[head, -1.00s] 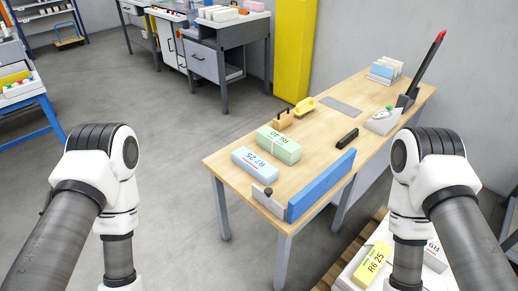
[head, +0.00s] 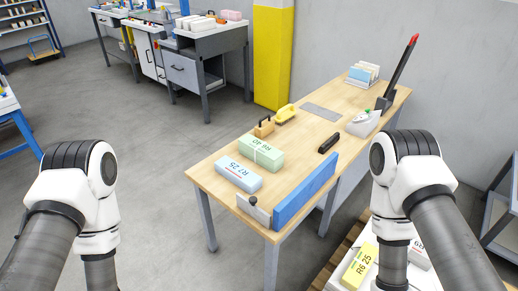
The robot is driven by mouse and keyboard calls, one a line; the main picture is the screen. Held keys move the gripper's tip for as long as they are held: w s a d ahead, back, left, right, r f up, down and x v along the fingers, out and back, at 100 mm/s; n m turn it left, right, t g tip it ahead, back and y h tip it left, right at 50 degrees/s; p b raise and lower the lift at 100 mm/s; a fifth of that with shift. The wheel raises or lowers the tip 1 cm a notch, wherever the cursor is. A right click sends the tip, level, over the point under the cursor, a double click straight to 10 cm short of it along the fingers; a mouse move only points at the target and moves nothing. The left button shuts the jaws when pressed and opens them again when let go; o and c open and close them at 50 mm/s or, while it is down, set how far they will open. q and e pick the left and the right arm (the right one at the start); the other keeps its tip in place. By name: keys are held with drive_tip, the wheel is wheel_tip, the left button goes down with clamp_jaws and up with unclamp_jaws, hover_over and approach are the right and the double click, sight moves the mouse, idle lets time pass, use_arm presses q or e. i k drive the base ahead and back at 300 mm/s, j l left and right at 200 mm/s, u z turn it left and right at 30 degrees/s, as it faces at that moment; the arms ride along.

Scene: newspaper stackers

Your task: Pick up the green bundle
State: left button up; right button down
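The green bundle (head: 261,152), marked R6 40, lies on the wooden table (head: 222,163) towards its left edge. A light blue bundle (head: 238,174), marked R7 25, lies just in front of it. Both of my arms show at the left and right of the head view, bent downward on either side of the table's near end. Both grippers are out of the frame below. Neither arm touches the green bundle.
A blue upright guide (head: 305,190) stands along the table's near right edge. A wooden-handled block (head: 264,128), a yellow tool (head: 286,113) and a black stapler-like object (head: 328,143) lie farther back. A yellow bundle (head: 359,265) rests on a white stack at lower right. Floor left of the table is clear.

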sight(270, 158)
drive_tip(key=i+j+z, duration=0.15)
drive_tip(key=i+j, duration=0.15)
drive_tip(key=i+j+z, duration=0.1)
drive_tip(key=i+j, duration=0.15)
drive_tip(key=j, duration=0.15)
drive_tip(key=i+j+z, duration=0.15)
drive_tip(key=j, duration=0.25)
drive_tip(key=i+l, duration=0.05)
drive_tip(key=i, duration=0.05)
